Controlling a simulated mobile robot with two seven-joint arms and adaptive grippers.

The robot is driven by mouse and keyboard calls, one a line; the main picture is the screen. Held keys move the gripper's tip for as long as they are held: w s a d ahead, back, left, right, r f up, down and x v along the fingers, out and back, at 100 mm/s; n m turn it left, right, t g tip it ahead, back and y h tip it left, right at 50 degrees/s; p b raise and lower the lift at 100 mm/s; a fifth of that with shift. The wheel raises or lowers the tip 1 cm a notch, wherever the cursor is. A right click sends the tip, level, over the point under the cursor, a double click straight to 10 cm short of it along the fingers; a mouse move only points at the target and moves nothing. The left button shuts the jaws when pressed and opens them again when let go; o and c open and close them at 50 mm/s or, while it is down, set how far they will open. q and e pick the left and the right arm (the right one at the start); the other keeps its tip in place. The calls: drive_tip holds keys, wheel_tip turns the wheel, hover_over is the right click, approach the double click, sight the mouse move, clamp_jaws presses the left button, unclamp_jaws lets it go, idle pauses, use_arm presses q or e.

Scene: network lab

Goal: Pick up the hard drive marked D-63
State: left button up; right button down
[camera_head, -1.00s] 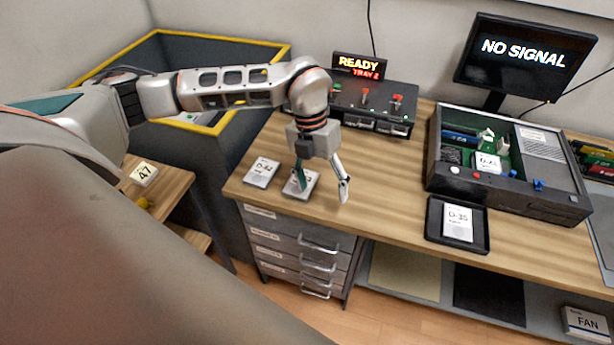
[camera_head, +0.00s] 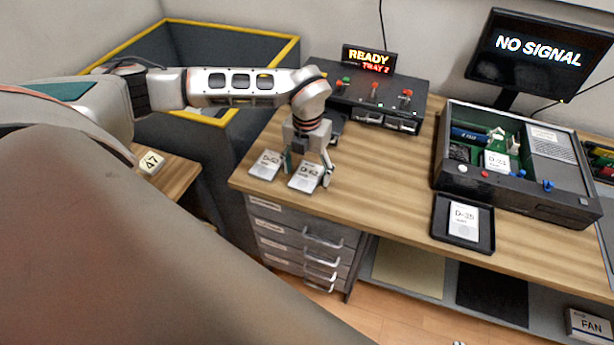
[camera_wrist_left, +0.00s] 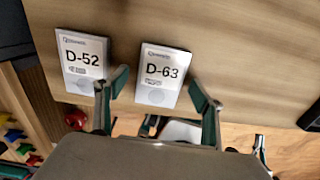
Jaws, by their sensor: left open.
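The hard drive D-63 (camera_wrist_left: 162,70) is a flat white-labelled block lying face up on the wooden bench, near its front left edge; it also shows in the head view (camera_head: 305,177). A similar drive, D-52 (camera_wrist_left: 85,62), lies just left of it, with a narrow gap between; the head view shows it too (camera_head: 265,164). My left gripper (camera_head: 307,176) is open and points down at D-63. In the left wrist view its fingers (camera_wrist_left: 159,80) lie on either side of D-63, one near the gap to D-52. Whether they touch the drive, I cannot tell.
A black control box (camera_head: 375,103) with READY sign (camera_head: 368,60) stands behind. To the right are a black tray (camera_head: 438,222) holding drive D-35 (camera_head: 464,217), an open chassis (camera_head: 515,190) and a monitor (camera_head: 530,55). Bare bench lies between.

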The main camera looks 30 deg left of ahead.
use_arm(q)
drive_tip(key=c, duration=1.4)
drive_tip(key=shift+o, duration=0.2)
drive_tip(key=shift+r, duration=0.1)
